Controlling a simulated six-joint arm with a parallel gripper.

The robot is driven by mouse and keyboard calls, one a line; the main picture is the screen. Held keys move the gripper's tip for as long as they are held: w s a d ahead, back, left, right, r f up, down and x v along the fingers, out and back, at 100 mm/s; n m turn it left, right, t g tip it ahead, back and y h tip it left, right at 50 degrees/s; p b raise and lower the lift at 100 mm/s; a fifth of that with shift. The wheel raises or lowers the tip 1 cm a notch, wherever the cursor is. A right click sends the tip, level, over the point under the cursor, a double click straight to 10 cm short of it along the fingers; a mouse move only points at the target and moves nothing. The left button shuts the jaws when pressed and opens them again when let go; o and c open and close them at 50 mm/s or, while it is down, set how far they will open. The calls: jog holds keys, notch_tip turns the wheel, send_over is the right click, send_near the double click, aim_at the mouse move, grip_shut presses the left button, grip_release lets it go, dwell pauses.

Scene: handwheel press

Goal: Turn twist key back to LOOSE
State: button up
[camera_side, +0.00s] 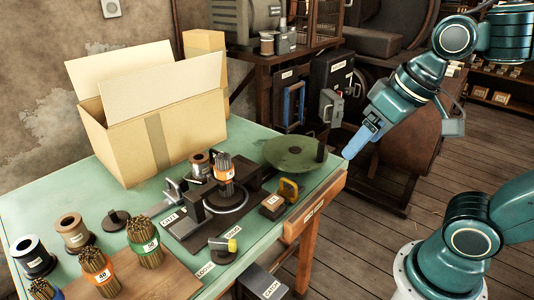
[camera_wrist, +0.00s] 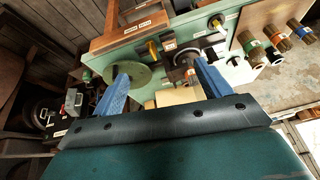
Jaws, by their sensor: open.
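The twist key (camera_side: 224,244) is a small black knob with a yellow and grey handle, at the front of the green table beside the press. In the side view, a LOOSE label (camera_side: 205,270) lies at its lower left and another label (camera_side: 233,231) at its upper right. The handle points towards the upper right one. In the wrist view, the key (camera_wrist: 217,22) is small near the top. My gripper (camera_side: 356,142) hangs past the table's right end, well away from the key. Its blue fingers (camera_wrist: 158,66) are wide apart with nothing between them in the wrist view.
A green round dish (camera_side: 290,152) and a yellow-handled block (camera_side: 288,190) lie between my gripper and the key. A cardboard box (camera_side: 180,125) stands behind; bundles and spools stand at left.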

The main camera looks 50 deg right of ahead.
jog(key=w+a+m+g, duration=0.1)
jog(key=w+a+m, duration=0.15)
jog(key=w, duration=0.35)
jog(key=m+g, duration=0.4)
jog(key=m, duration=0.3)
send_over(222, 241)
notch_tip(222, 241, down, 10)
jog(key=shift+r, duration=0.1)
notch_tip(222, 241, down, 14)
jog(key=shift+r, duration=0.15)
